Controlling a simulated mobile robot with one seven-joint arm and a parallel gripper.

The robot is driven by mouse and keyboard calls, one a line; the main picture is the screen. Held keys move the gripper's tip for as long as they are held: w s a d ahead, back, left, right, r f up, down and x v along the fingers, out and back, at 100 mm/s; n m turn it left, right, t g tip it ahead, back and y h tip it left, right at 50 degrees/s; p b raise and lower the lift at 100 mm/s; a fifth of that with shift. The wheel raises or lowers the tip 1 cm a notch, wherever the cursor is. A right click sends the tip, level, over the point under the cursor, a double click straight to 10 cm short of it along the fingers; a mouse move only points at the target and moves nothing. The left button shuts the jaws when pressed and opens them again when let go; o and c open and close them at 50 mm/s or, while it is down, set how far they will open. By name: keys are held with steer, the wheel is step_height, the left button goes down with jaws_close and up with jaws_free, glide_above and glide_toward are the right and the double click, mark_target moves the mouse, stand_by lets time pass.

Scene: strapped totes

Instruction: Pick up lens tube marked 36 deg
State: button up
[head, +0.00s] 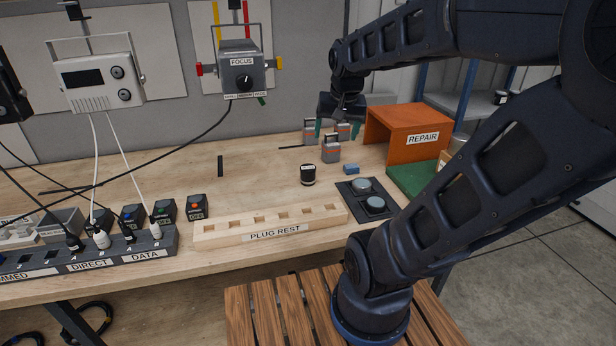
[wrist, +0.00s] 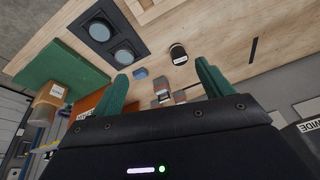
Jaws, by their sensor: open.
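A short black cylinder with a white label (head: 308,176) stands on the bench in front of the grey blocks. It looks like the lens tube, but its marking is too small to read. In the wrist view the black cylinder (wrist: 178,52) lies just beyond the fingertips, between their lines. My gripper (head: 338,127) is at the back of the bench, above and behind the cylinder and close over the grey blocks. Its green fingers (wrist: 160,74) are spread apart with nothing held between them.
Several grey blocks with orange stripes (head: 331,152) stand under my gripper. A small blue block (head: 351,169) and a dark tray with two round lenses (head: 353,188) are nearby. The orange REPAIR box (head: 410,122) is right, the wooden PLUG REST (head: 270,225) in front.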

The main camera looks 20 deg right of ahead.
steer(key=w+f+m+g, duration=0.2)
steer(key=w+f+m, duration=0.3)
steer(key=w, duration=0.6)
steer(key=m+g, duration=0.2)
steer(key=m, duration=0.4)
glide_above(308, 168)
steer(key=f, duration=1)
steer(key=shift+s+f, duration=0.25)
steer(key=shift+w+a+f, duration=0.1)
steer(key=shift+w+f, duration=0.2)
steer(key=shift+f, duration=5.45)
steer(key=c, duration=1.3)
steer(key=shift+o, duration=0.2)
steer(key=shift+r, duration=0.15)
